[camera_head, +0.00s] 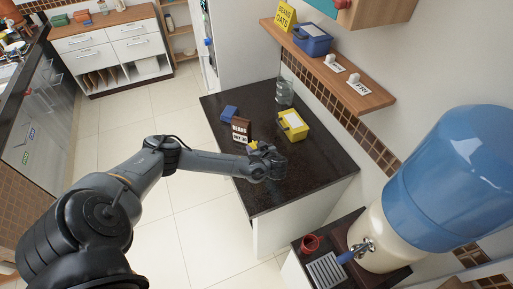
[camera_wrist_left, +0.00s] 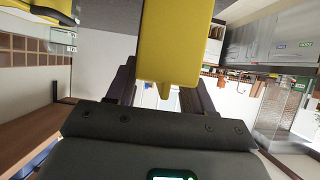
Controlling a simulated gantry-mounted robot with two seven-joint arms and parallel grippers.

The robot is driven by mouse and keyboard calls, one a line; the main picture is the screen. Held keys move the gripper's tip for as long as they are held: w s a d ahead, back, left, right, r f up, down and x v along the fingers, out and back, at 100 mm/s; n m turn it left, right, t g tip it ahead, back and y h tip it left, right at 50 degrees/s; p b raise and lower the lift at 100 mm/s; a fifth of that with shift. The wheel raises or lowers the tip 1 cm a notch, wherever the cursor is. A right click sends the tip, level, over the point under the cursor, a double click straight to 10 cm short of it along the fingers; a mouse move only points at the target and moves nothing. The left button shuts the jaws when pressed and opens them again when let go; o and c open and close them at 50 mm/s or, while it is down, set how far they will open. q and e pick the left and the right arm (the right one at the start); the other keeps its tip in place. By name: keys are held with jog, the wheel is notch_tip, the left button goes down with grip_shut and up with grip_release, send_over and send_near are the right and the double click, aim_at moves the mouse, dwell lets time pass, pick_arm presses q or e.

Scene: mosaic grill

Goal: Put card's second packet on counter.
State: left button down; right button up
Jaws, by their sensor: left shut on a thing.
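My left gripper (camera_head: 276,166) is low over the front part of the dark counter (camera_head: 275,199). It is shut on a yellow packet (camera_wrist_left: 175,40), which fills the top middle of the left wrist view between the fingers. In the head view the gripper mostly hides this packet; I cannot tell whether it touches the counter. A yellow card (camera_head: 285,16) on the wall shelf reads "BEANS OATS". A brown item (camera_head: 241,131) with white lettering, its top line seeming to read "BEANS", stands on the counter just behind my gripper. My right gripper is not in view.
A yellow box (camera_head: 293,130), a small blue box (camera_head: 229,113) and a glass jar (camera_head: 285,93) stand farther back on the counter. The wall shelf (camera_head: 325,75) holds a blue box (camera_head: 312,42) and white labels. The counter's front end is clear. A blue dispenser (camera_head: 455,180) stands at right.

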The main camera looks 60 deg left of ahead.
pick_arm(q)
jog(key=shift+f, duration=0.1)
jog(key=shift+c, duration=2.2)
grip_release()
